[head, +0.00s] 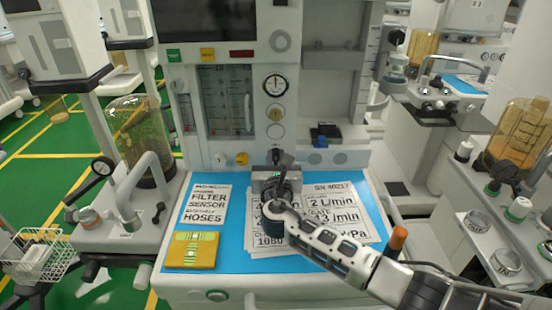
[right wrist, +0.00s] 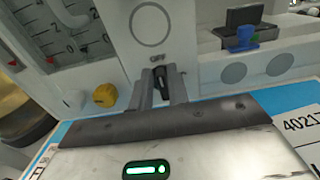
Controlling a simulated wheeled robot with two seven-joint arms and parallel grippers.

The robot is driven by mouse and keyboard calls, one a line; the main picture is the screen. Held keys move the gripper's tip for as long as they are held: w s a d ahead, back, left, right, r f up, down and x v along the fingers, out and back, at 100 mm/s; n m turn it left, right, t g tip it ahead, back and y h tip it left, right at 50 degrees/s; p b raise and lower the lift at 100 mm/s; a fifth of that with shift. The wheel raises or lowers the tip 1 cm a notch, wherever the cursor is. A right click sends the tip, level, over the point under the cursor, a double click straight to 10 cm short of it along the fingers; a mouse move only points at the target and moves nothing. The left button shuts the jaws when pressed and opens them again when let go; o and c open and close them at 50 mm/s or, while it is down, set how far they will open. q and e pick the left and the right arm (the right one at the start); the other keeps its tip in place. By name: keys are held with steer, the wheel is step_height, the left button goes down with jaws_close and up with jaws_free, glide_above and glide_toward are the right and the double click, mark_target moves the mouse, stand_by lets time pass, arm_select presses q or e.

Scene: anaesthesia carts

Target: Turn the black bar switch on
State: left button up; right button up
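The black bar switch (right wrist: 161,78) is on the pale front panel of the middle cart, under a printed circle and the word OFF. In the head view it shows as a small dark shape (head: 276,155) just beyond my right gripper (head: 276,172). In the right wrist view the two narrow fingers of the right gripper (right wrist: 162,84) stand close together, one on each side of the bar, and appear shut on it. The bar looks roughly upright. The fingertips partly hide its lower end. My left gripper is not in view.
A yellow knob (right wrist: 105,95) sits left of the switch. A blue-and-black block (head: 325,134) is on a ledge to the right. Printed sheets (head: 208,205) and a yellow pad (head: 191,249) lie on the blue work surface (head: 240,262) below. A jointed grey arm (head: 150,178) stands left.

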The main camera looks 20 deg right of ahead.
jaws_close()
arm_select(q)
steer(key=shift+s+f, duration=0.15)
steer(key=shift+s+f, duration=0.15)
arm_select(e)
steer(key=shift+d+f+m+b, duration=0.1)
steer(key=shift+m+b, duration=0.3)
steer(key=shift+m, duration=0.3)
steer(key=m+b, duration=0.1)
steer(key=m, duration=0.1)
steer(key=m+b, duration=0.1)
steer(key=m, duration=0.2)
steer(key=shift+s+d+f+b, duration=0.15)
steer(key=shift+d+b, duration=0.15)
steer(key=shift+d, duration=0.1)
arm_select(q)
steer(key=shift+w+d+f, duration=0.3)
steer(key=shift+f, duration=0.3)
arm_select(e)
steer(key=shift+m, duration=0.3)
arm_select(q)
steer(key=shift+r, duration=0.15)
